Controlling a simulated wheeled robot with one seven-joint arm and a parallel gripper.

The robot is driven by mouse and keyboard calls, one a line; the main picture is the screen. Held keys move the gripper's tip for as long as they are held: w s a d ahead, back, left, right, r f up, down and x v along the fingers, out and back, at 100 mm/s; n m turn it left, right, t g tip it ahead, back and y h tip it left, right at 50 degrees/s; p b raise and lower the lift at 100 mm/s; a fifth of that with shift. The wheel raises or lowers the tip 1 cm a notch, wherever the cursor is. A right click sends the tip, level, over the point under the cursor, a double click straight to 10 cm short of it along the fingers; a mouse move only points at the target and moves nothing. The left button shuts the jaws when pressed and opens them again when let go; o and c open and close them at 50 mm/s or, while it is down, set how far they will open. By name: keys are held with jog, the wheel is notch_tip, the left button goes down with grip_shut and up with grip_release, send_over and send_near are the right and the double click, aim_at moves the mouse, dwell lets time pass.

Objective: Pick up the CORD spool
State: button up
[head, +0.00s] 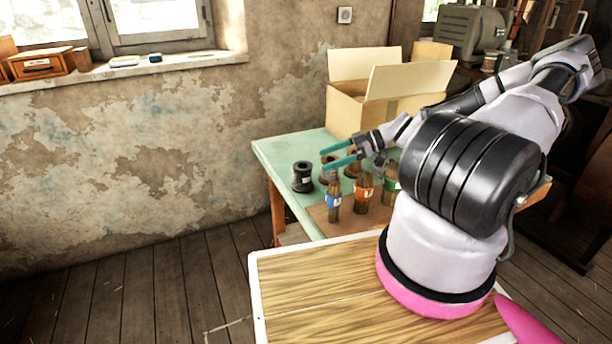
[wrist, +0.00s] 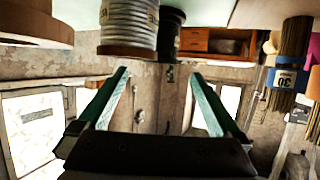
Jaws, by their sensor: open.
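Several spools stand on the pale green table (head: 275,150). A black spool (head: 303,177) with a small pale label is at the left; it also shows in the wrist view (wrist: 172,32). A spool wound with grey strand (wrist: 130,22), with brown flanges, is in front of it in the wrist view, which appears upside down. Another brown flange (wrist: 38,24) is at the picture's left. I cannot read which spool is CORD. My gripper (head: 324,159) is open and empty, its green fingers level and pointing left, near the spools. The fingers partly hide the brown spools in the head view.
An open cardboard box (head: 346,110) stands behind. The table's left end is clear.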

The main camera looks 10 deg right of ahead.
aim_at(309, 166)
jog(key=x, duration=0.9)
jog(key=shift+d+f, duration=0.1)
jog(key=c, duration=1.5)
